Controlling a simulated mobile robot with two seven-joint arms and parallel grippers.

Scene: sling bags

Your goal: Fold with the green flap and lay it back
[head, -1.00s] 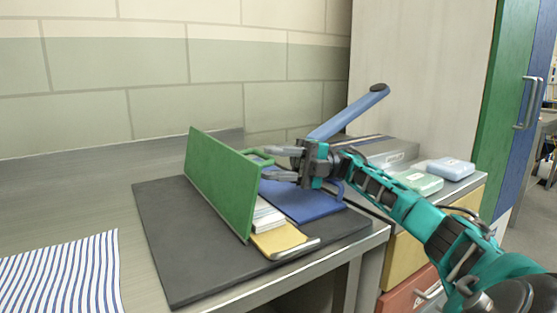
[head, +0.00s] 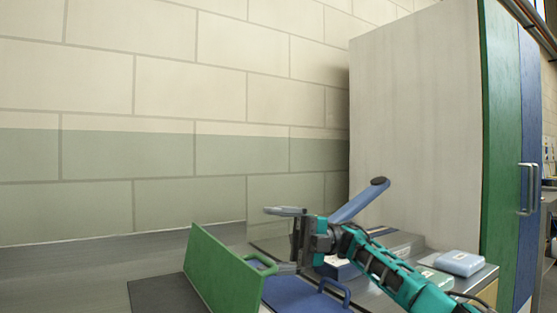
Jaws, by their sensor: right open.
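The green flap (head: 222,272) stands up on edge, tilted, at the lower middle of the head view. Its green loop handle (head: 262,260) sticks out to the right from its top edge. The blue flap (head: 297,295) lies low to the right of it, with a blue loop handle (head: 340,289). My right gripper (head: 272,239) is open, its fingers spread apart. Its lower finger is beside the green handle; I cannot tell whether they touch. The bag's lower part is cut off by the picture's bottom edge. My left gripper is not in view.
A dark mat (head: 160,296) lies on the grey worktop (head: 90,275). A blue bar (head: 358,202) slants up behind my right gripper. The worktop at left is clear.

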